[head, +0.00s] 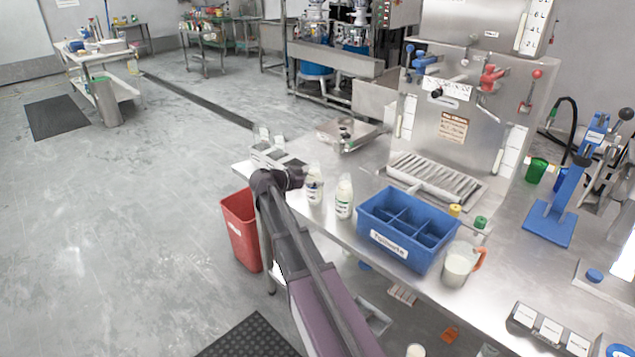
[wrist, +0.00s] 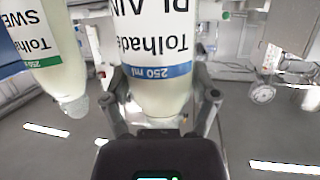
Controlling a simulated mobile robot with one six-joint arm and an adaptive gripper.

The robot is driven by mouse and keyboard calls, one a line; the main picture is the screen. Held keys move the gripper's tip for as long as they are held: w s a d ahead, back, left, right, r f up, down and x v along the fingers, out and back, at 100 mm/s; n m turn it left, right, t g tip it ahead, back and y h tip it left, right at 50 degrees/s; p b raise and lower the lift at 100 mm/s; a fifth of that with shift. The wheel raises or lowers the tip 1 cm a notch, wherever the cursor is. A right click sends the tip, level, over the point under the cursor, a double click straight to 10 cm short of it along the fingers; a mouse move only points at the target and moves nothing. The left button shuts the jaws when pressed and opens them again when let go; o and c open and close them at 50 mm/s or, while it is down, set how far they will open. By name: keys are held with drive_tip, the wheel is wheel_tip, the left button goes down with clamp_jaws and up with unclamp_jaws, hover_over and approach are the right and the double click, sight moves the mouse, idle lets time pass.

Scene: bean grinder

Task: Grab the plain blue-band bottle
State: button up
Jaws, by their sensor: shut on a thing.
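The plain blue-band bottle (wrist: 158,70) stands between the fingers of my gripper (wrist: 162,98) in the wrist view, with a blue "250 ml" band and part of "PLAIN" showing. The fingers are closed against its two sides. In the head view this bottle (head: 314,187) is upright at the near left edge of the steel table, with my gripper (head: 297,178) at its left side. The fingertips are too small to make out there. A similar bottle with a green band (wrist: 52,62) is beside it in the wrist view. It stands to the right in the head view (head: 344,199).
A blue divided caddy (head: 385,243) is right of the bottles, with a measuring jug (head: 458,266) beyond it. A steel dispenser with a slatted drip tray (head: 436,178) stands behind. A red bin (head: 240,232) is on the floor at the table's left end.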

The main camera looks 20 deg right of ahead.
drive_tip(key=shift+r, duration=0.1)
wheel_tip(320, 180, up, 3)
drive_tip(key=p, duration=0.3)
drive_tip(key=s+a+r+p, duration=0.1)
drive_tip(key=s+a+p, duration=0.1)
drive_tip(key=s+a, duration=0.7)
drive_tip(key=v, duration=0.4)
drive_tip(key=shift+f, duration=0.25)
drive_tip(key=shift+r, duration=0.15)
